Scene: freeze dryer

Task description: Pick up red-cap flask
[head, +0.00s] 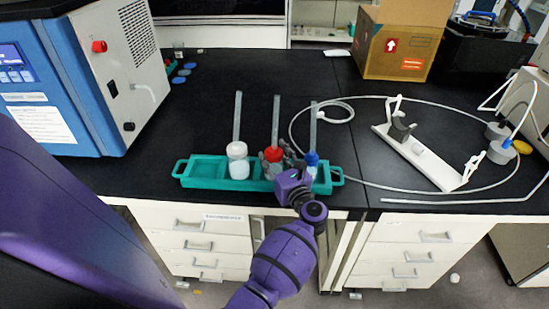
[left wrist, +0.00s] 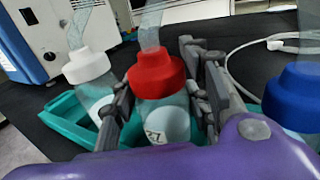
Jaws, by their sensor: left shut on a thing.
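The red-cap flask (head: 273,155) stands in the middle of the teal tray (head: 205,163), with a clear tube rising from its cap. It also shows in the left wrist view (left wrist: 158,78), with a label on its body. My left gripper (head: 273,166) is shut on the flask, with one finger on each side of its body below the cap. The flask looks upright and still within the tray. A white-cap flask (head: 237,160) stands to its left and a blue-cap flask (head: 312,160) to its right, both in the tray. My right gripper is not in view.
A blue and white machine (head: 120,70) stands at the left. A white stand (head: 420,160) lies to the right inside a loop of pale tubing (head: 395,98). A cardboard box (head: 400,45) is at the back right. The black bench behind the tray is mostly clear.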

